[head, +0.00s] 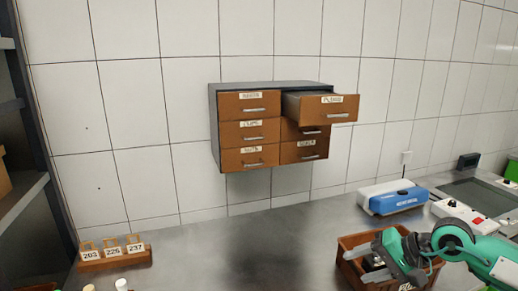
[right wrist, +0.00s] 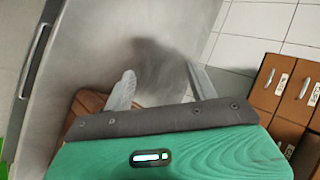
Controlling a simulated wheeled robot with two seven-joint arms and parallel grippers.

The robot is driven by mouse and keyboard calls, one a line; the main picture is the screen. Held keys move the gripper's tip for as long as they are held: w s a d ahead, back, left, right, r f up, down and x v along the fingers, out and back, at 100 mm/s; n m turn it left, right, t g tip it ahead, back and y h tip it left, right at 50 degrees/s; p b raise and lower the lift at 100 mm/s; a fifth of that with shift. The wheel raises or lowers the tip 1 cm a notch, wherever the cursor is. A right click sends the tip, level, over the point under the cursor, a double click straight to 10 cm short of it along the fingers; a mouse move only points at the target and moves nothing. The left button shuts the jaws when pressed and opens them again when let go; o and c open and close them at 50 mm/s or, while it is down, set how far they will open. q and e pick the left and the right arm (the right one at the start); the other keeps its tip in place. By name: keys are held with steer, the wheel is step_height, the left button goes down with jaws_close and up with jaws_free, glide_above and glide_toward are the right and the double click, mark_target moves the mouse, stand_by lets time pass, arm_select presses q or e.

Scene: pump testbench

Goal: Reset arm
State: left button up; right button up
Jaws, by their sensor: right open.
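My right gripper (head: 366,262) is at the lower right of the head view, over the brown crate (head: 345,273) on the metal bench. In the right wrist view its two fingers (right wrist: 162,82) stand apart with nothing between them. The gripper and arm hide part of the crate; dark items inside it show only in part. A wall cabinet (head: 213,130) holds several brown drawers. Its top right drawer (head: 326,109) is pulled out; the others look shut. My left gripper is in neither view.
A blue and white device (head: 396,201) stands behind the crate. A white box with a red button (head: 462,213) is at the right. A wooden holder with numbered tags (head: 115,259) sits at the left. The middle of the bench (head: 240,250) is clear.

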steer(key=s+a+r+m+t+y, duration=0.2)
steer(key=a+r+m+y, duration=0.1)
steer(key=a+m+y, duration=0.3)
steer(key=s+a+r+m+t+y, duration=0.1)
steer(key=a+r+m+t+y, duration=0.15)
steer(key=a+m, duration=0.6)
steer(key=s+d+f+n+t+h, duration=0.25)
steer(key=d+f+n+h, duration=0.5)
steer(key=n, duration=0.95)
steer(key=s+d+f+n+t+h, duration=0.1)
steer(key=d+f+n+t+h, duration=0.25)
steer(key=f+n+h, duration=0.95)
steer(key=s+f+m+g+y, duration=0.2)
steer(key=s+f+m+g, duration=0.3)
steer(key=s, duration=0.6)
steer(key=s+f+m+g+y, duration=0.2)
steer(key=s+f+m+g, duration=0.35)
steer(key=s, duration=0.55)
step_height(320, 180, down, 29)
steer(key=n+g, duration=0.2)
steer(key=g, duration=0.1)
steer(key=s+d+f, duration=0.2)
steer(key=s+f, duration=0.7)
steer(key=f, duration=0.2)
steer(key=s+d+f+g, duration=0.1)
steer(key=s+d+f, duration=0.1)
steer(key=s+f, duration=0.8)
steer(key=shift+f+n, duration=0.3)
steer(key=shift+f, duration=0.1)
